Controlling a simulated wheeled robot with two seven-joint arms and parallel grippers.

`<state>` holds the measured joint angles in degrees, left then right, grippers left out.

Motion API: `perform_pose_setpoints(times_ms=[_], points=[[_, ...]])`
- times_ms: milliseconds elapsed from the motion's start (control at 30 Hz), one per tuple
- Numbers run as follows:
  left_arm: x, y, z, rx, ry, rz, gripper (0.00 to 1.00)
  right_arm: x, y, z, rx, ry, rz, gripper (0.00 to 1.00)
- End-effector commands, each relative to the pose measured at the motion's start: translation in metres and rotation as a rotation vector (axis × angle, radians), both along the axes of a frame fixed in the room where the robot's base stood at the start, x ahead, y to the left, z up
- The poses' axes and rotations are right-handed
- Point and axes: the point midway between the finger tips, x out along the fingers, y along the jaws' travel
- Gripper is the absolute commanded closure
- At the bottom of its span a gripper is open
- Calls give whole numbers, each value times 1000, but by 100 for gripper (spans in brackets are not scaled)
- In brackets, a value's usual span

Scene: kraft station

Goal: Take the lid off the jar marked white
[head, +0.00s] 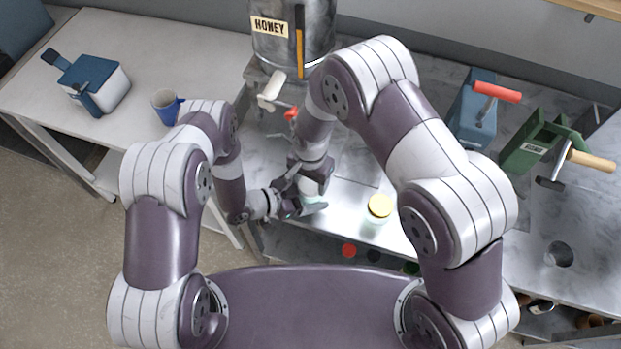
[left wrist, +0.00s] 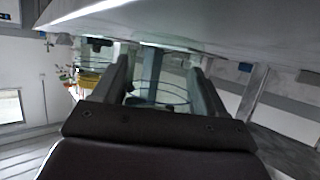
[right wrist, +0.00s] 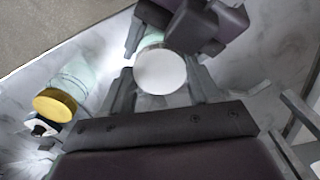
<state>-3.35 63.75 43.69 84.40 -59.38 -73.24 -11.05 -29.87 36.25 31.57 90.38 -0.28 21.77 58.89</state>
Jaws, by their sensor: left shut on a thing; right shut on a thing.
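The jar with the white lid stands at the front edge of the metal bench, where my two grippers meet. Its round white lid (right wrist: 160,71) lies between the fingers of my right gripper (right wrist: 162,84), which is shut on it from above. My left gripper (left wrist: 152,80) is shut from the side on the clear glass body (left wrist: 145,88) below. In the head view the pale glass (head: 313,203) shows only in part, between my left gripper (head: 292,205) and my right gripper (head: 314,180). No marking on this jar is readable. Whether lid and glass are apart cannot be told.
A jar with a yellow lid (head: 380,205) stands close by on the right. A honey tank (head: 290,40) stands behind. A blue mug (head: 166,106) and blue-white box (head: 95,85) are on the left table. Blue (head: 472,112) and green (head: 540,142) devices stand right.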

Motion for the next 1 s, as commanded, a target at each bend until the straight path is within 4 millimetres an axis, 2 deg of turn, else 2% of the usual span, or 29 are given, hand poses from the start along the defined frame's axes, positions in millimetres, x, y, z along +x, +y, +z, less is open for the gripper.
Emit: perform_pose_setpoints(times_ms=[133,167,233,500,700,800,833,867,933,1000], points=[[0,0,0,0,0,1,100,0,-1,0,-1,0,-3,76],[0,0,0,0,1,0,100,0,-1,0,-1,0,-3,36],[0,0,0,0,1,0,100,0,-1,0,-1,0,-4,14],[0,0,0,-1,-1,-1,100,0,0,2,1,-2,-4,14],[0,0,0,0,-1,0,100,1,1,34,3,-4,-4,14],[0,0,0,0,0,0,100,0,0,43,0,-1,-5,14],[0,0,0,0,0,0,100,0,0,45,1,-2,-5,18],[0,0,0,0,0,0,100,0,0,46,0,-1,-12,18],[0,0,0,0,0,0,100,0,0,51,1,-2,-77,18],[0,0,0,0,0,0,100,1,1,59,2,-4,-216,18]])
